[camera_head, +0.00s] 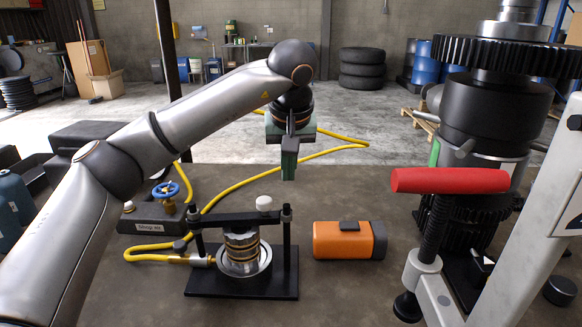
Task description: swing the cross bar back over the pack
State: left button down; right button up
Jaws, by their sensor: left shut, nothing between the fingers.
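The cross bar (228,219) is black and runs between the two black uprights of a small stand. A white knob (264,203) stands up near its right end. The pack (241,246), a stack of brass and steel rings, stands upright on a round seat between the uprights. In this view the bar crosses just above the top of the pack; I cannot tell whether it is latched at the right upright (287,240). My left gripper (289,176) points down, shut and empty, above and behind the knob, apart from it. My right gripper is out of view.
An orange and black block (347,240) lies right of the stand. A yellow hose (215,197) and a blue-handled valve (166,190) are at the left. A large geared transmission (487,110) and a red-handled tool (450,181) fill the right. The bench behind the orange block is clear.

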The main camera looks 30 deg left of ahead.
pick_arm(q)
notch_tip(320, 180, down, 6)
jog(key=s+d, duration=0.1)
jog(key=shift+s+p, duration=0.3)
jog(key=shift+d, duration=0.1)
dwell(0.4)
